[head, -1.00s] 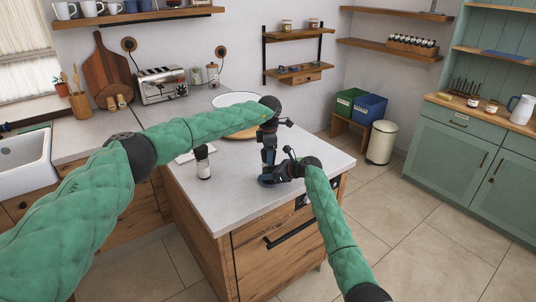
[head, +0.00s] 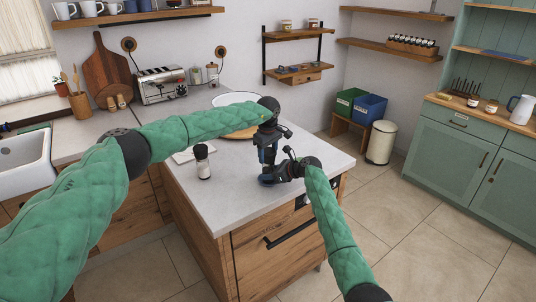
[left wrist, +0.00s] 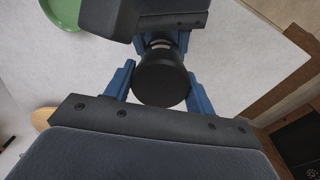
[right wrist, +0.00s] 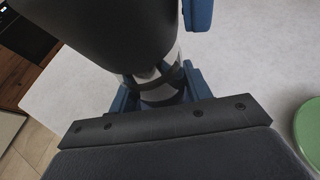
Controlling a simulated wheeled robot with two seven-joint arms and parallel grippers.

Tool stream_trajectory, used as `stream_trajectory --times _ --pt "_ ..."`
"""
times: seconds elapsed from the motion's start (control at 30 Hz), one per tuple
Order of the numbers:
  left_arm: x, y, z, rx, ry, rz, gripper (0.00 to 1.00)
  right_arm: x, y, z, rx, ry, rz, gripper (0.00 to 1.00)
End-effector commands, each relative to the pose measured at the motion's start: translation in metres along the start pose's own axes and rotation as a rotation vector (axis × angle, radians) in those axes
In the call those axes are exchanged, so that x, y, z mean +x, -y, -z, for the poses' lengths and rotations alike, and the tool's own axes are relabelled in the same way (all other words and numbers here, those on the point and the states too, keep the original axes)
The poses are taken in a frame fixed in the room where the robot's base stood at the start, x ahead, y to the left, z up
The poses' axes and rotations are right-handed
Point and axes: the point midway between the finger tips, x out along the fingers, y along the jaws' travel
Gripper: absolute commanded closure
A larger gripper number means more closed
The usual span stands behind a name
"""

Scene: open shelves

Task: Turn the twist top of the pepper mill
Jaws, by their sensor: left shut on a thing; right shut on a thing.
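The pepper mill stands near the front corner of the pale counter (head: 225,190), mostly hidden by my grippers in the head view. Its round black top (left wrist: 160,82) shows from above in the left wrist view. My left gripper (head: 268,153) reaches down over it, with its blue fingers shut on the top from both sides. My right gripper (head: 272,177) comes in low from the right and is shut on the mill's body. In the right wrist view the clear body (right wrist: 162,90) with dark bands is between the right gripper's fingers.
A second black-capped bottle (head: 202,163) stands on the counter to the left. A white plate (head: 236,98) and a round wooden board (head: 243,134) lie behind, partly covered by my left arm. A green round item (right wrist: 309,130) is at the right wrist view's edge.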

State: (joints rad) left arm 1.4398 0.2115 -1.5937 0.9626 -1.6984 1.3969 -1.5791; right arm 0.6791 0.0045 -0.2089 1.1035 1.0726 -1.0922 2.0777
Motion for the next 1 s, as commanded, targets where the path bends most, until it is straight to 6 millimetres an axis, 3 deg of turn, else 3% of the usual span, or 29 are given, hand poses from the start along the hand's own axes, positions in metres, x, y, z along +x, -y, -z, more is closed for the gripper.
stream_trajectory --times 0.5,1.0 --pt "0.0001 0.0008 0.0018 0.35 0.005 -0.014 0.68 -0.0011 0.0012 -0.0002 0.001 0.001 0.002 0.66" --pt "0.0002 0.001 0.0021 0.424 0.006 -0.016 0.68 -0.0013 0.0012 -0.0004 0.001 0.001 0.002 0.66"
